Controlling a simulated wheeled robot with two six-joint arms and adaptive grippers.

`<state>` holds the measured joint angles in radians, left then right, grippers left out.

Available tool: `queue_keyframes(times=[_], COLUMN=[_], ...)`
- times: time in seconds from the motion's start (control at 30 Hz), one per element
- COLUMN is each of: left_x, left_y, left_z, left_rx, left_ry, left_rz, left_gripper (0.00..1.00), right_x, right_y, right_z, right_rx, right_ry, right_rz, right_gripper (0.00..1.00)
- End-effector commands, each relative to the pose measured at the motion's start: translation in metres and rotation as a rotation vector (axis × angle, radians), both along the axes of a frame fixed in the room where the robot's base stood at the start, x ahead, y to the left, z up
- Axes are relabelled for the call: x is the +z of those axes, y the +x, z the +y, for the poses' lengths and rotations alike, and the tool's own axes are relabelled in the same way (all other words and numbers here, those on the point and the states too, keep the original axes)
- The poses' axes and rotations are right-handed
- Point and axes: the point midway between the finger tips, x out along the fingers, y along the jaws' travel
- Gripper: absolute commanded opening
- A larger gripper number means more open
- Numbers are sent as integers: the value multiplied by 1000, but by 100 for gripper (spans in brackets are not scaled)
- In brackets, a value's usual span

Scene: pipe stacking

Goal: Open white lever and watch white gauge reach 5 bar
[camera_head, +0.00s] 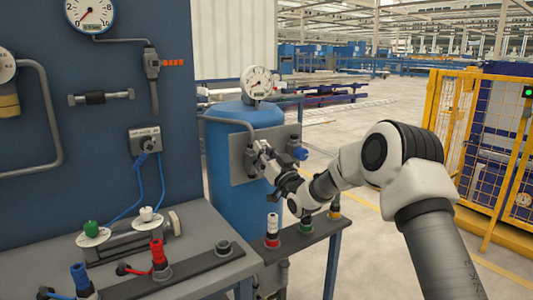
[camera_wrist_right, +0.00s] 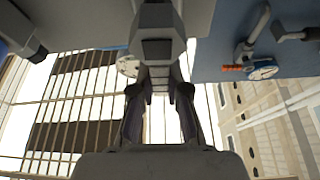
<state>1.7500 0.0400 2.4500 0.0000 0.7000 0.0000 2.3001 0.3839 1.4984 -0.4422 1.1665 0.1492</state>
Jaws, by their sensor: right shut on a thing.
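My right gripper (camera_head: 268,162) reaches to the grey valve panel (camera_head: 237,168) in front of the blue tank. It is shut on a small pale part at the panel, which appears to be the white lever; the fingers hide most of it. In the right wrist view the gripper (camera_wrist_right: 160,92) closes around a grey part of the valve. A white-faced round gauge (camera_head: 257,82) stands on top of the tank. Its needle shows, but its value is too small to read. My left gripper is out of view.
A blue lever (camera_head: 300,153) is at the panel's right. Red, green and yellow plugs stand on the bench (camera_head: 310,243) below my arm. A yellow fence (camera_head: 455,130) is at right.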

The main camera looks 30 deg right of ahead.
Motion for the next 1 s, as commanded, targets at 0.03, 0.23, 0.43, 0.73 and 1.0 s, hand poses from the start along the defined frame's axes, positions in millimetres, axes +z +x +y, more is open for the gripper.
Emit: queue_keyframes(times=[0.03, 0.23, 0.43, 0.73, 1.0], left_x=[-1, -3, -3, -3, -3], left_y=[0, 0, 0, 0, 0], left_z=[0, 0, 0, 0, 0], left_rx=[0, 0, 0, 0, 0], left_ry=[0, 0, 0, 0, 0], left_rz=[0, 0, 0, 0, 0], left_gripper=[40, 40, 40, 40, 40], right_x=[7, 8, 8, 8, 4], right_y=[0, 0, 0, 0, 0], right_z=[0, 3, 4, 4, 5], right_rx=[-4, -3, -4, -4, -2], right_ry=[-21, -78, -95, -95, -93], right_rz=[-15, -19, -20, -21, -13], right_gripper=[0, 0, 0, 18, 41])
